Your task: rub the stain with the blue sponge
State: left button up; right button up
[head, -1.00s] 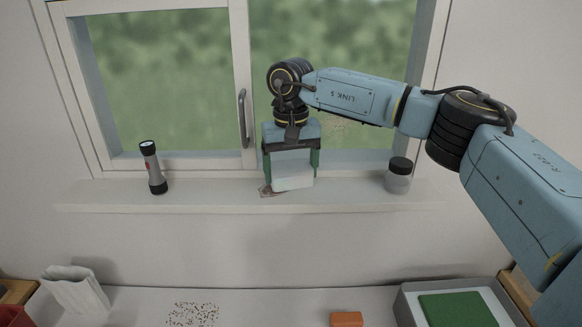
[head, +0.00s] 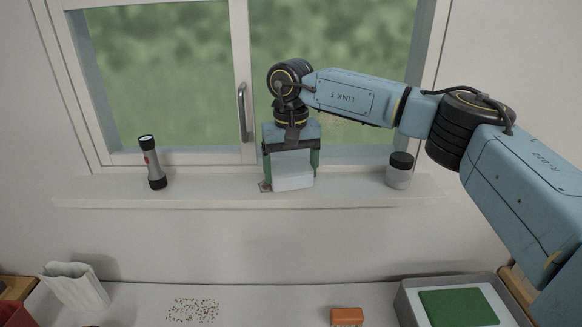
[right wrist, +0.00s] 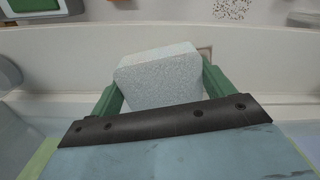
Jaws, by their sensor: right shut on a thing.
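My right gripper (head: 292,163) points down over the window sill, its green fingers shut on a pale bluish-white block (head: 293,180), which looks like the sponge. The block also fills the middle of the right wrist view (right wrist: 158,78), between the fingers. It is at the sill top; I cannot tell whether it presses on it. A small brownish-red stain (head: 265,187) shows at the block's left edge, and the rest of it is hidden by the block. A corner of the stain shows beside the block in the wrist view (right wrist: 206,53). My left gripper is not in view.
A flashlight (head: 152,163) stands left on the sill (head: 215,192); a dark-lidded jar (head: 399,171) stands right. The window handle (head: 243,112) is close to the gripper. Below are crumbs (head: 193,310), a white bag (head: 75,286), an orange brush (head: 347,316) and a green pad (head: 458,306).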

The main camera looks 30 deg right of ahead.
aim_at(274, 168)
jog(key=shift+f, duration=0.3)
jog(key=shift+w+a+r+p, duration=0.15)
jog(key=shift+w+a, duration=0.25)
jog(key=shift+a, duration=0.4)
jog(key=shift+w+a+f+p, duration=0.1)
jog(key=shift+w+a+p, duration=0.2)
jog(key=shift+a, duration=0.5)
jog(key=shift+w+a+r, duration=0.1)
jog(key=shift+w+a, duration=0.1)
jog(key=shift+a, duration=0.65)
jog(key=shift+w+a, duration=0.2)
jog(key=shift+a, duration=0.6)
